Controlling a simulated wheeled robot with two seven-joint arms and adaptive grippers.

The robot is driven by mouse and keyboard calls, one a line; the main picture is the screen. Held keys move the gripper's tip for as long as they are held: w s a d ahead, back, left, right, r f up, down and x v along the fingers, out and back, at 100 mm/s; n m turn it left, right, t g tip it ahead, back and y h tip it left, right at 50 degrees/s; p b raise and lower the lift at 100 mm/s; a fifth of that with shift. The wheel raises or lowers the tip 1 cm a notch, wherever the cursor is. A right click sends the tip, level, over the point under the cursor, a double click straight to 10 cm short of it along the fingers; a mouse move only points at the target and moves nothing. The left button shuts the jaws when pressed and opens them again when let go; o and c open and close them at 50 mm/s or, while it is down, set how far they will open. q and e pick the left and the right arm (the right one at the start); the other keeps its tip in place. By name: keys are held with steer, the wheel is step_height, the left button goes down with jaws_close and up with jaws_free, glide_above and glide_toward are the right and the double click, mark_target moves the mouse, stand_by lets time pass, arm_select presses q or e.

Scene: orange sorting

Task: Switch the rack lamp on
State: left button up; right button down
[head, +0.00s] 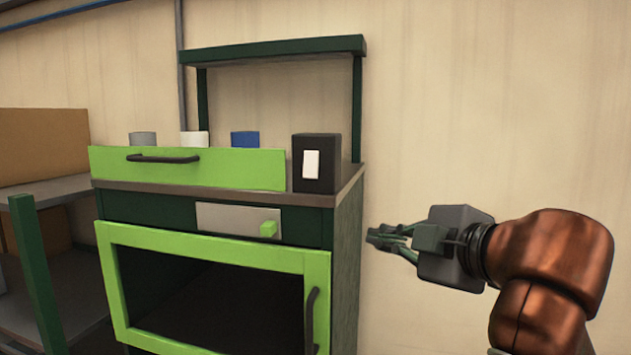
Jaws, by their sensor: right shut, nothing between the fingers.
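A black box with a white rocker switch (311,164) on its front stands at the right end of the rack's counter. The green rack (345,230) has an upper shelf (275,48) on two posts; I cannot make out a lit lamp under it. My right gripper (372,236) is shut and empty, to the right of the rack and lower than the switch, apart from both. Its fingers point left toward the rack's side. My left gripper is not in view.
A bright green drawer front (230,170) with a dark handle stands left of the black box. Grey, white and blue items (245,138) show behind it. Below are a pale panel with a green knob (268,229) and a green-framed door (318,275). A shelf unit (40,240) stands left.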

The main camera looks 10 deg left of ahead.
steer(key=s+a+r+n+y, duration=0.1)
steer(key=s+a+r+n, duration=0.2)
steer(key=s+r, duration=1)
steer(key=shift+s+a+r+n+y, duration=0.2)
steer(key=shift+s+n+y, duration=0.15)
steer(key=shift+s, duration=0.55)
steer(key=p, duration=0.5)
glide_toward(303, 172)
steer(key=x, duration=0.5)
steer(key=shift+s+a, duration=0.1)
steer(key=shift+a, duration=0.25)
steer(key=shift+w+d, duration=0.15)
steer(key=shift+w, duration=0.25)
steer(key=shift+f, duration=0.1)
steer(key=shift+s, duration=0.1)
